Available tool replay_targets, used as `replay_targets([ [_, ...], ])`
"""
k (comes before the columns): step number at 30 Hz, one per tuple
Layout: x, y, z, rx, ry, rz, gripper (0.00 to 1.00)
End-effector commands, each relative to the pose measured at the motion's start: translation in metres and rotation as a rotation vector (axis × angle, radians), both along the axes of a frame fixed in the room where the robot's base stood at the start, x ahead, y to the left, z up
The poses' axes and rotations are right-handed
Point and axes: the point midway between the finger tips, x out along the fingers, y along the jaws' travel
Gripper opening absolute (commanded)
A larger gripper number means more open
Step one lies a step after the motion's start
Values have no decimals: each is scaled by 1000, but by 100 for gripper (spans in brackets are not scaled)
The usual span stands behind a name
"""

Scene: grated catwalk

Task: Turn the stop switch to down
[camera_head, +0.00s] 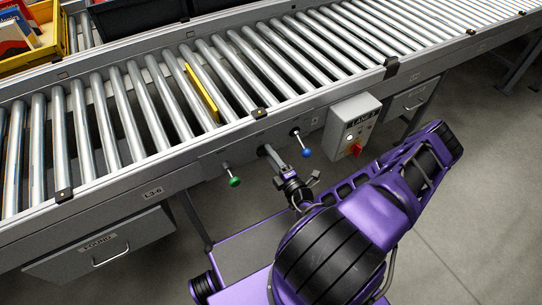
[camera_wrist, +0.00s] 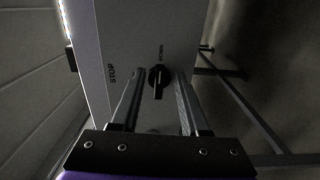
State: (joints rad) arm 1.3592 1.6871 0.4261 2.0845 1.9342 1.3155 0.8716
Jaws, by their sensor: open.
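The stop switch (camera_wrist: 158,76) is a small black rotary knob with a raised bar, on a grey panel (camera_wrist: 128,35) in the wrist view. The word STOP is printed sideways to its left, and smaller sideways lettering sits above it. The bar runs roughly up and down in the picture. My gripper (camera_wrist: 159,82) is open, with one finger at either side of the knob; contact cannot be told. In the head view my gripper (camera_head: 267,153) reaches to the conveyor's side panel between the green and blue knobs.
A lever with a green knob (camera_head: 234,181) and one with a blue knob (camera_head: 306,153) stick out on either side of my gripper. A grey control box (camera_head: 350,122) with a red switch (camera_head: 355,149) hangs to the right. The roller conveyor (camera_head: 150,105) runs above.

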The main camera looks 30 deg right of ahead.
Motion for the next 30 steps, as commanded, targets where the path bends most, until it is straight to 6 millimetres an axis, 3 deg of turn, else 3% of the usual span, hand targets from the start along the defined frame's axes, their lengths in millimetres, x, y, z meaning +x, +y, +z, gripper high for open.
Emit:
replay_targets([
  [5, -7, -1, 0, -1, 0, 0, 45],
  [8, -22, -2, 0, -1, 1, -2, 45],
  [21, -126, -5, 0, 0, 2, -4, 45],
  [30, -169, -6, 0, 0, 1, -1, 45],
])
